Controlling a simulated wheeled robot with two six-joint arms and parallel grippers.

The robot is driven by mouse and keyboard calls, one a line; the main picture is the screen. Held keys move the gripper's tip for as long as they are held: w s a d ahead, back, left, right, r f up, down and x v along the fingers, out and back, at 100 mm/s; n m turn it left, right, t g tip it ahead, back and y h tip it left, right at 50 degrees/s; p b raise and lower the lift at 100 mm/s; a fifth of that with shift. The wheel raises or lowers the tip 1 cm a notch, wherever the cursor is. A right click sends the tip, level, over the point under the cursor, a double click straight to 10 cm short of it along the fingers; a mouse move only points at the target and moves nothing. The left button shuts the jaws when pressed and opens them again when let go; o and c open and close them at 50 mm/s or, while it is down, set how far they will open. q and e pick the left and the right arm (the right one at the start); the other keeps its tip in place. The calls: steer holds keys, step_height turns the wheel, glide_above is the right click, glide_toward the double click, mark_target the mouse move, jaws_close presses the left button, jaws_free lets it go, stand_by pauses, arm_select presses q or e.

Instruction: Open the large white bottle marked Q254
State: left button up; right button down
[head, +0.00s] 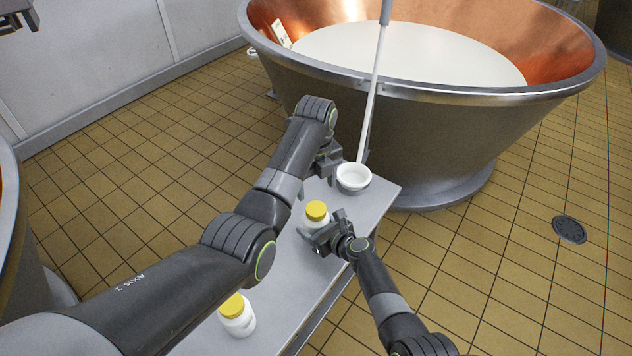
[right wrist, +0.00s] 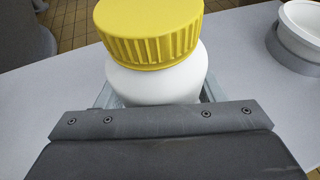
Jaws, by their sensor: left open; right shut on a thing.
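A white bottle with a ribbed yellow cap (head: 317,210) stands upright on the grey table (head: 278,292). My right gripper (head: 322,236) is shut on this bottle. In the right wrist view the white bottle body (right wrist: 155,85) sits between the jaws, with the yellow cap (right wrist: 150,28) on it above them. No marking can be read on it. My left gripper (head: 327,163) is open, beyond the held bottle and beside a white bowl. Its jaws are partly hidden by its own arm. A second white bottle with a yellow cap (head: 237,318) stands at the near end of the table.
The white bowl (head: 353,177), with a grey lower part, is at the table's far end; it also shows in the right wrist view (right wrist: 303,28). A long pale rod (head: 372,90) slants down to it past a large copper vat (head: 425,130) of white liquid.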

mark_target(316, 208)
arm_select(q)
steer(key=shift+f, duration=3.9)
